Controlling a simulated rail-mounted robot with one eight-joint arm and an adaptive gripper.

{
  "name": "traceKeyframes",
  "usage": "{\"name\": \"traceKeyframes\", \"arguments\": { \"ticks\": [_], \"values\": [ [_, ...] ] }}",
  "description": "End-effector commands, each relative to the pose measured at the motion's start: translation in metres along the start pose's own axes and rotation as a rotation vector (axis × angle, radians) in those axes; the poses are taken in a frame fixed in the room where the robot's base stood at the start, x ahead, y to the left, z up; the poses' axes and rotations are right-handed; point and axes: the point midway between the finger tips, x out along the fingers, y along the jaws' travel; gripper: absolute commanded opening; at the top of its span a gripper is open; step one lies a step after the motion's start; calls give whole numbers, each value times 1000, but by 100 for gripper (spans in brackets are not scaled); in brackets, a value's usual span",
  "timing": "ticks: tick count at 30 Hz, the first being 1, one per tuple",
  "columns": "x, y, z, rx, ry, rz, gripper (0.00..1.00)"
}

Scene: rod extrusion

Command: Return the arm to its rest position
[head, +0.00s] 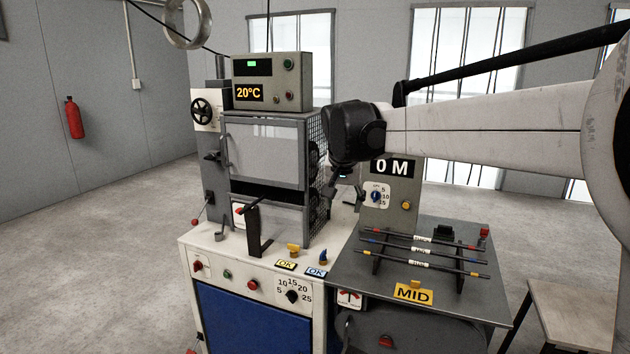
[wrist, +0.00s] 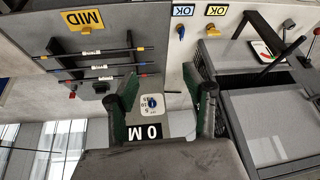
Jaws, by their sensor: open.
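My gripper (head: 345,190) hangs in front of the machine in the head view, at the end of my white arm reaching in from the right. In the wrist view my gripper (wrist: 165,92) shows two dark fingers with green inner faces, spread apart with nothing between them. Behind the gap lies the grey panel marked "0 M" (wrist: 146,132). The same panel (head: 392,168) stands just right of and below my gripper in the head view. The fingertips are small and partly dark in the head view.
The extruder cabinet (head: 265,150) with its mesh side stands close left of my gripper, under a box reading 20°C (head: 272,82). Several rods (head: 420,265) lie on a rack on the grey table (head: 350,268). A "MID" sign (head: 413,293) stands in front. Open floor lies at left.

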Motion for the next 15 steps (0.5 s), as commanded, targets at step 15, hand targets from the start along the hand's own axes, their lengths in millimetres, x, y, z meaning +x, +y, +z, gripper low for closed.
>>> {"name": "traceKeyframes", "arguments": {
  "ticks": [15],
  "values": [
    [-68, 106, 116, -81, 55, -44, 46]
  ]
}}
